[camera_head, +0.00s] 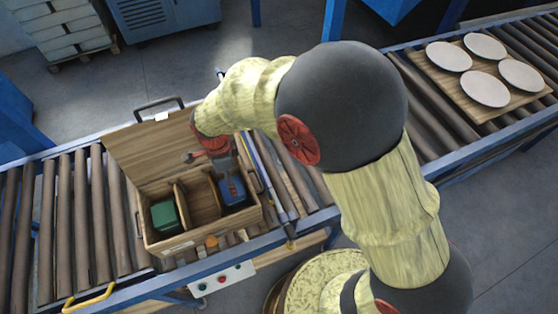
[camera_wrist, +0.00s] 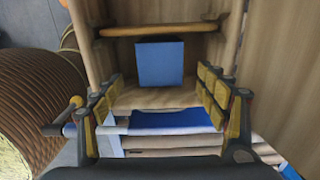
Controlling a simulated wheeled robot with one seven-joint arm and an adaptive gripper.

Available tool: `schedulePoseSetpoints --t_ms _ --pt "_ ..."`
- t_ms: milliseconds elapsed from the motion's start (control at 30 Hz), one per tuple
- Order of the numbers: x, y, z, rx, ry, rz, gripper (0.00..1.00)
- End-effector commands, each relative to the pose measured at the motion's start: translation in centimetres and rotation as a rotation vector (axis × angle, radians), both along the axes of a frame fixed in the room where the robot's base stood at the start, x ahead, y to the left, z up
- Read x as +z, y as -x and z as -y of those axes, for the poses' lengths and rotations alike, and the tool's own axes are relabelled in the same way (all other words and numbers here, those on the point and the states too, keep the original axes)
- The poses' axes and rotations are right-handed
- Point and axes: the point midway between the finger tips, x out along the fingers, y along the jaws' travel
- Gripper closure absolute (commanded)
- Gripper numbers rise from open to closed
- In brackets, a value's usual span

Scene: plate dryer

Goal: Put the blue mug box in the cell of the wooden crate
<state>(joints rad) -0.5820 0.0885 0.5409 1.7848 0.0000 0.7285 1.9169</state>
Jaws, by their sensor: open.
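The open wooden crate (camera_head: 195,237) stands on the roller conveyor, its lid raised at the back. Dividers split it into cells. The blue mug box (camera_head: 233,191) is in the right-hand cell, partly hidden by my gripper in the head view. In the wrist view the blue mug box (camera_wrist: 160,64) sits between the wooden walls of the cell, with its flat blue face showing. My gripper (camera_wrist: 160,84) is open, its padded fingers spread to the left and right with a gap to the box. In the head view my gripper (camera_head: 222,165) is over the right-hand cell.
A green box (camera_head: 164,216) is in the left cell, and the middle cell looks empty. The raised lid (camera_head: 150,152) stands behind the crate. A wooden board (camera_head: 455,92) with several pale plates lies on the conveyor at the upper right. Bare rollers (camera_head: 75,225) lie left of the crate.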

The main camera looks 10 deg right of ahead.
Motion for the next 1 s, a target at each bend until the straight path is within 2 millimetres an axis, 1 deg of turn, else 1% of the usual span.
schedulePoseSetpoints --t_ms 67,167,267,300,367,400,467,500,567,600,667,700,800,833,900,1000 --pt "0.0 0.0 0.0 0.001 0.0 0.001 0.26" --pt "1.2 -0.3 0.7 0.027 -0.008 0.013 0.26" --pt "4.4 -0.7 2.9 0.112 -0.024 0.049 0.26" --pt "6.2 -0.9 4.2 0.164 -0.032 0.071 0.26" --pt "9.1 -0.7 6.5 0.256 -0.036 0.107 0.26" --pt "11.1 -0.5 8.2 0.323 -0.037 0.135 0.26" --pt "13.8 0.2 10.8 0.426 -0.03 0.177 0.26" --pt "15.4 0.9 12.5 0.496 -0.021 0.204 0.26" --pt "17.7 2.1 14.8 0.599 -0.001 0.245 0.26" --pt "19.1 3.0 16.4 0.668 0.017 0.273 0.26" --pt "20.9 4.6 18.6 0.77 0.05 0.31 0.26" --pt "21.9 5.7 20.0 0.838 0.076 0.333 0.26" --pt "23.9 8.7 22.9 0.998 0.15 0.378 0.26" --pt "24.2 9.5 23.6 1.04 0.173 0.387 0.26" --pt "24.9 11.3 25.0 1.13 0.223 0.404 0.26" --pt "25.4 13.1 26.2 1.226 0.28 0.415 0.26"
